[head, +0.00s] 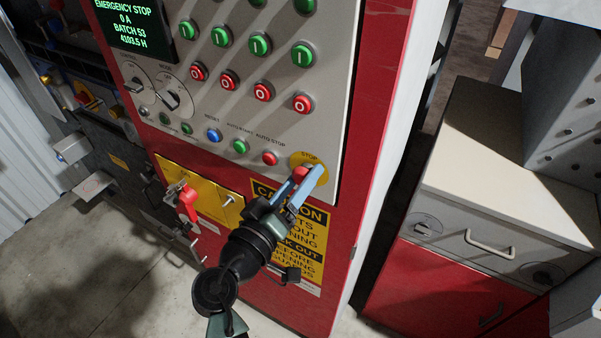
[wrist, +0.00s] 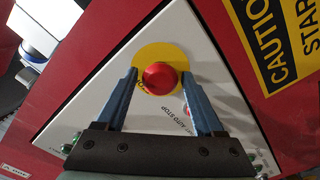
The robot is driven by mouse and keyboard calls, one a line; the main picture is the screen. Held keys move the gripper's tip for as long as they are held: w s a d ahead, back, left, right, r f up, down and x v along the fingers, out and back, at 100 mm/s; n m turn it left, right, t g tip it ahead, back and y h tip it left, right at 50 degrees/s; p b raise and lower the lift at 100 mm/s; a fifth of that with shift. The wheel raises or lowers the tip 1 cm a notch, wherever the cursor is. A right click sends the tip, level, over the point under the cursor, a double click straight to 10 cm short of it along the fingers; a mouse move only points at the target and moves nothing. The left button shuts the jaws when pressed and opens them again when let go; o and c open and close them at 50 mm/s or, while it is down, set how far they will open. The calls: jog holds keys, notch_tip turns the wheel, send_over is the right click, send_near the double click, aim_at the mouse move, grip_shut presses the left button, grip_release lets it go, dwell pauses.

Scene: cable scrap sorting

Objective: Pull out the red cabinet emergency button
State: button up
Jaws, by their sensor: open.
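The red emergency button (wrist: 160,78) sits on a yellow disc (wrist: 147,53) marked STOP, at the lower right corner of the cabinet's grey control panel (head: 214,130). In the head view the button (head: 301,174) is partly hidden behind the blue fingers. My gripper (head: 302,180) is open in front of the panel. In the wrist view the gripper's two fingers (wrist: 160,78) stand on either side of the button, with gaps left and right. I cannot tell how deep the fingertips reach around it. The screen (head: 128,25) reads EMERGENCY STOP.
Rows of green and red buttons (head: 262,92) and a blue reset button (head: 214,135) share the panel. A grey-and-red drawer cabinet (head: 465,230) stands to the right.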

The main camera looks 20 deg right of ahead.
jog(key=shift+w+d, duration=0.1)
jog(key=shift+d, duration=0.05)
jog(key=shift+c, duration=0.3)
grip_shut()
